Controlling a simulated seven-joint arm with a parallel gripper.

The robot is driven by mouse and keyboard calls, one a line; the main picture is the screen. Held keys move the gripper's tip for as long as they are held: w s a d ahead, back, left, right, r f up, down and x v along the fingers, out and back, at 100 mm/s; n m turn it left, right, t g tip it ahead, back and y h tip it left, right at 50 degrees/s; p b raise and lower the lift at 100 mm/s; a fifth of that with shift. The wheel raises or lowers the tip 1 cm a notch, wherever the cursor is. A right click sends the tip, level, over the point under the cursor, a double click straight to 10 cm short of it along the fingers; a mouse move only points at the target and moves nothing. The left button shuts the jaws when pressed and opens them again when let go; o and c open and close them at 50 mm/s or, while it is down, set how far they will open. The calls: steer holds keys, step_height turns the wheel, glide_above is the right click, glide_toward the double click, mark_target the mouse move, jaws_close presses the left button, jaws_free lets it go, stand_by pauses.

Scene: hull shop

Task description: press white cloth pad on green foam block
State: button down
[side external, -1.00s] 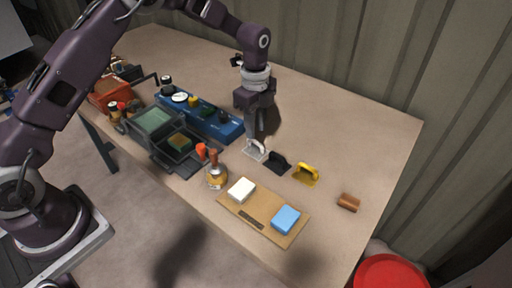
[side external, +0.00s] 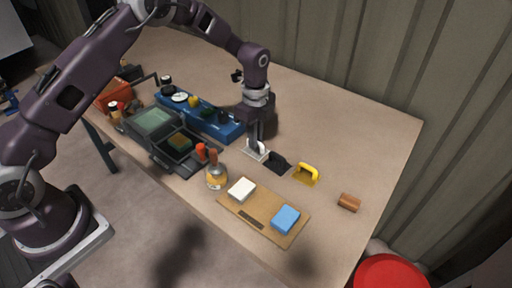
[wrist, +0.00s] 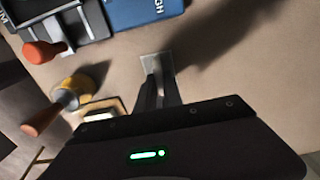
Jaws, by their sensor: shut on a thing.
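The white cloth pad (side external: 264,155) lies flat on the table with its upright handle, at the left of a row of three handled pads. It shows as a pale plate in the wrist view (wrist: 152,62). My gripper (side external: 255,143) points straight down and is shut on the pad's handle; its fingers (wrist: 158,88) cover most of the handle in the wrist view. The green foam block (side external: 180,141) appears to be the greenish block with a brownish side in the open dark tray, left of my gripper. I cannot make it out in the wrist view.
A black pad (side external: 279,162) and a yellow-handled pad (side external: 306,174) stand to the right. A blue case (side external: 225,129) is close behind. A wooden-handled tool (side external: 215,177) stands between tray and board (side external: 262,228), which bears white and blue blocks. The far right table is mostly clear.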

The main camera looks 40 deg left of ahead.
steer(key=shift+r, duration=3.45)
step_height(320, 180, up, 8)
steer(key=s+a, duration=1.2)
steer(key=a, duration=0.6)
steer(key=shift+s+f, duration=0.15)
steer(key=shift+f, duration=1.55)
steer(key=shift+s+f, duration=0.15)
steer(key=shift+f, duration=1.6)
steer(key=shift+s+f, duration=0.15)
steer(key=shift+f, duration=1.55)
steer(key=shift+f, duration=0.6)
